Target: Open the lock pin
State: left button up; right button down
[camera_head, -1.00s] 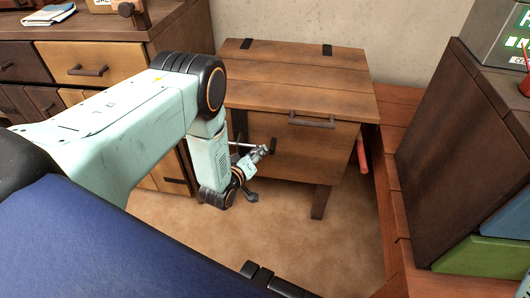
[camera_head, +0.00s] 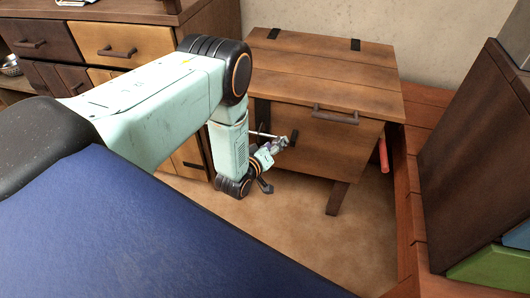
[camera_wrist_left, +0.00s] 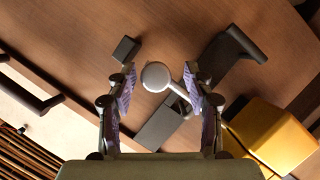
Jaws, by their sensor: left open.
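A wooden cabinet (camera_head: 325,140) with a planked top stands ahead. A thin pale metal rod (camera_head: 262,134), which looks like the lock pin, shows at its left front. In the left wrist view a pin with a round grey knob (camera_wrist_left: 155,76) lies against brown wood, with a dark metal plate (camera_wrist_left: 162,122) behind it. My left gripper (camera_head: 277,160) is at the cabinet's left front. In the left wrist view its two fingers (camera_wrist_left: 160,100) are open on either side of the knob; whether they touch the pin cannot be told. My right gripper is out of view.
The cabinet front has a dark handle (camera_head: 335,114). A red bar (camera_head: 383,155) sticks out at its right side. A drawer chest (camera_head: 125,45) stands at the left and a tall dark panel (camera_head: 470,160) at the right. The floor (camera_head: 300,240) in front is clear.

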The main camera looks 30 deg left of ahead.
pick_arm(q)
jog(key=v, duration=1.1)
jog(key=shift+s, duration=0.15)
